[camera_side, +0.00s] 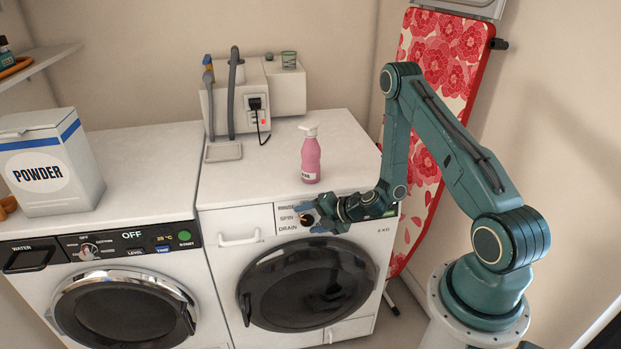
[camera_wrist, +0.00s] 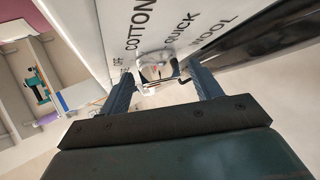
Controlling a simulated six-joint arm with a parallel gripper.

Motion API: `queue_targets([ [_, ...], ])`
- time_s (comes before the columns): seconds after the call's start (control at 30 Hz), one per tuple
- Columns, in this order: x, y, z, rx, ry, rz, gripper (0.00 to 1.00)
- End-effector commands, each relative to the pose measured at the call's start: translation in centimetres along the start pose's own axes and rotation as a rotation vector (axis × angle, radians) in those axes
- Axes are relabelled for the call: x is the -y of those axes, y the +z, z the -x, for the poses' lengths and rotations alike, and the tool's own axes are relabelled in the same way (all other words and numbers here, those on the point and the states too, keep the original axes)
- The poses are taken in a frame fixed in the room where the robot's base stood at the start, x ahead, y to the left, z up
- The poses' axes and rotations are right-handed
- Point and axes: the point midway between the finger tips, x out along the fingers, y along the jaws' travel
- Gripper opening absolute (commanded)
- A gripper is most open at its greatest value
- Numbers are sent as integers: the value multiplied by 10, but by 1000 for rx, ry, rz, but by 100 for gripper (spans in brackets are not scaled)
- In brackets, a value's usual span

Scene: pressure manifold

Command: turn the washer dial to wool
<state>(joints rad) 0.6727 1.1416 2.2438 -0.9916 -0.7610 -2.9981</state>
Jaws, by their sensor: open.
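The right washer (camera_side: 262,255) has a white front with a dark round door. My gripper (camera_side: 308,218) is at this panel. In the wrist view its open fingers (camera_wrist: 159,76) stand on either side of the dial; I cannot tell whether they touch it. Where the dial points is unclear.
A left washer (camera_side: 27,291) with its own small knob (camera_side: 87,251) and an OFF display stands alongside. A pink spray bottle (camera_side: 311,160) stands on the right washer's top, above my gripper. A powder box (camera_side: 50,165) is at the far left. A floral ironing board (camera_side: 437,60) leans behind my arm.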

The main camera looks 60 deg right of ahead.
Motion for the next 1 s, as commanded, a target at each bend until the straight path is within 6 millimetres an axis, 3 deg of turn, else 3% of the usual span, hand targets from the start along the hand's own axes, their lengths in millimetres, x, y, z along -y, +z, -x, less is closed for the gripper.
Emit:
queue_targets([
  [0.27, -7, 1, 4, 1, 1, 0, 64],
  [0.63, -36, 3, 21, 0, 8, 0, 64],
  [0.8, -52, 4, 31, -2, 11, 2, 75],
  [0.9, -61, 5, 36, -1, 13, 4, 64],
  [1.0, -69, 6, 41, -1, 12, 4, 64],
])
